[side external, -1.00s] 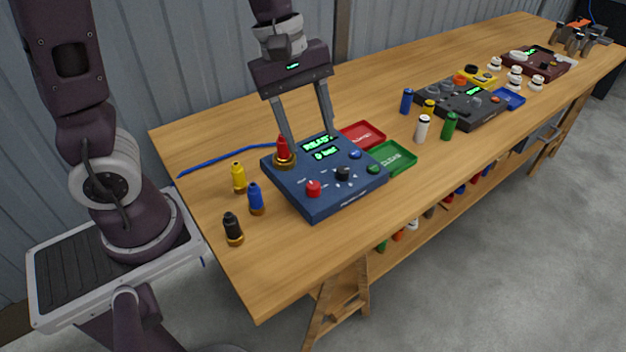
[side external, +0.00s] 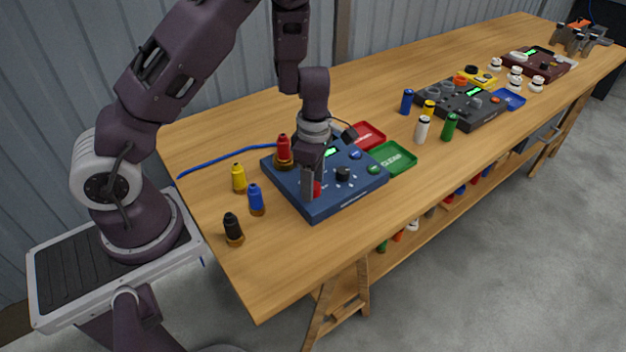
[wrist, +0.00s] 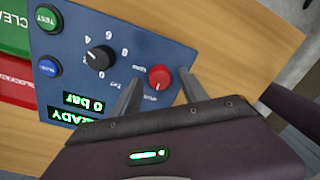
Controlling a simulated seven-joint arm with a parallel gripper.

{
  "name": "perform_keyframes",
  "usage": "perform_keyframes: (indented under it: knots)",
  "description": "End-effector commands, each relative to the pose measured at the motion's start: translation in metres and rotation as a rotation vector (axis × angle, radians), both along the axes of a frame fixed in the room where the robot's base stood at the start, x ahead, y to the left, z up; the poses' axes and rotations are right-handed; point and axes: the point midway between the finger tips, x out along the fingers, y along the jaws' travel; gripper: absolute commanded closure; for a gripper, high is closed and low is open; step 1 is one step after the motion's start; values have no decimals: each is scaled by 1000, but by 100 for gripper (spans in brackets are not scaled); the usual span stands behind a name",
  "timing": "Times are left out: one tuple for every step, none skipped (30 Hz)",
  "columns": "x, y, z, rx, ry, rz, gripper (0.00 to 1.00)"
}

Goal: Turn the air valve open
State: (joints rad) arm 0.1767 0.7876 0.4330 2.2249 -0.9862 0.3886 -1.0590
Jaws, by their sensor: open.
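The air valve appears to be the red knob (wrist: 159,78) on the blue panel box (side external: 330,207). In the side view the red knob (side external: 317,188) shows partly behind my finger. My gripper (wrist: 157,86) is open, with one finger on each side of the red knob in the wrist view. Whether the fingers touch it cannot be told. A black dial (wrist: 100,57) with numbers sits beside it on the panel. The display (wrist: 84,104) reads 0 bar. A red extinguisher-like bottle (side external: 284,150) stands in a holder at the box's back left corner.
Yellow (side external: 238,178), blue (side external: 256,199) and black (side external: 233,229) bottles stand left of the box. A red tray (side external: 368,136) and a green tray (side external: 394,158) adjoin its right side. A blue hose (side external: 225,160) lies behind. Other panels stand farther right.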

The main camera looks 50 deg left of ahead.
Motion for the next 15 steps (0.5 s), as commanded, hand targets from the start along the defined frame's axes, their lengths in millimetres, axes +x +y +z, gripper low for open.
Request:
perform_keyframes:
  knots:
    - [0, 0, 0, 0, 0, 0, 49]
    - [0, 0, 0, 0, 0, 0, 50]
    - [0, 0, 0, 0, 0, 0, 58]
    - [0, 0, 0, 0, 0, -1, 64]
    - [0, 0, 0, 0, 0, -1, 70]
    - [0, 0, 0, 0, 0, -1, 78]
    - [0, 0, 0, -1, -1, -1, 84]
    - [0, 0, 0, -1, -1, -1, 90]
    - [0, 0, 0, -1, -1, -1, 98]
    - [0, 0, 0, -1, -1, -1, 100]
    - [0, 0, 1, -1, -1, -1, 100]
    - [0, 0, 1, -1, -1, -1, 100]
    - [0, 0, 1, -1, -1, -2, 100]
    - [0, 0, 1, -1, -1, -3, 100]
    - [0, 0, 1, -1, -1, -6, 100]
